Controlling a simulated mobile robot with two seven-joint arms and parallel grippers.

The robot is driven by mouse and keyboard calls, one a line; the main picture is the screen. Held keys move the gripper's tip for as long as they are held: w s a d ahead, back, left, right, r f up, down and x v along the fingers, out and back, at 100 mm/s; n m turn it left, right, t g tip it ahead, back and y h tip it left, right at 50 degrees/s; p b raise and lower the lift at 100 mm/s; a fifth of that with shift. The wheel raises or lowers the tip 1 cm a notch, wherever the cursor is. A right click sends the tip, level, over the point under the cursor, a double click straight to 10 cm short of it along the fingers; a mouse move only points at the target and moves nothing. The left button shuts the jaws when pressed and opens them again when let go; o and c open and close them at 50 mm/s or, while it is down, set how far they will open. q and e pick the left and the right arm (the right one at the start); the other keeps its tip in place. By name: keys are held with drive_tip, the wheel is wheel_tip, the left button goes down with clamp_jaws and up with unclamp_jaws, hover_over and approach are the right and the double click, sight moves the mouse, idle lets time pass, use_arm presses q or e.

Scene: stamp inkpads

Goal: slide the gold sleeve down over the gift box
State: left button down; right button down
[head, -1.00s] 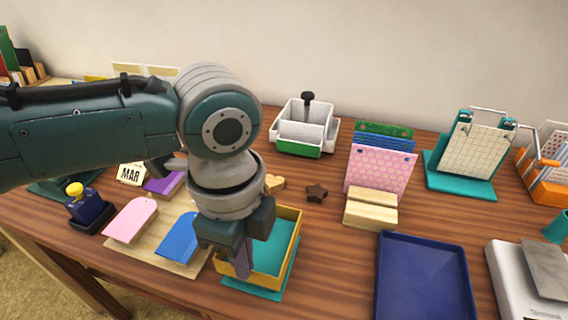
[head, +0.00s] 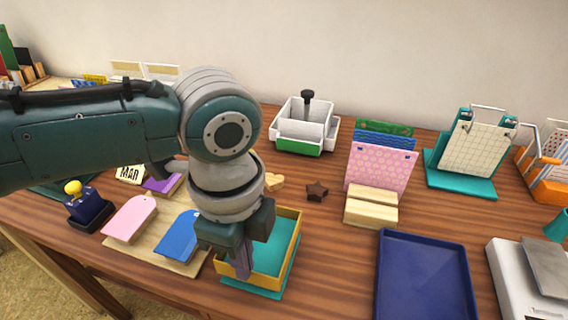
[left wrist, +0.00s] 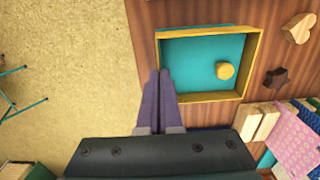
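The gold sleeve (head: 268,281) is an open rectangular frame around the teal gift box (head: 276,243). In the left wrist view, the sleeve (left wrist: 205,29) surrounds the teal surface (left wrist: 190,60), with a round yellow piece (left wrist: 225,70) inside. A teal strip shows below the sleeve's front edge in the head view. How far down the sleeve sits is hard to tell. My left gripper (head: 240,264) points down at the sleeve's left wall. Its fingers (left wrist: 160,76) are close together, apparently pinching that wall. My right gripper is not in view.
A wooden board (head: 188,264) with pink (head: 130,219) and blue (head: 180,238) tags lies to the left. A brown star (head: 317,191) and wooden heart (head: 273,182) lie behind. A navy tray (head: 424,285) stands right, with bare table between it and the sleeve.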

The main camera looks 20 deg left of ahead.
use_arm(q)
drive_tip(key=shift+f, duration=0.3)
idle(0.4)
drive_tip(key=c, duration=1)
unclamp_jaws()
drive_tip(key=shift+r, duration=0.1)
wheel_tip(320, 180, up, 7)
drive_tip(key=p, duration=0.7)
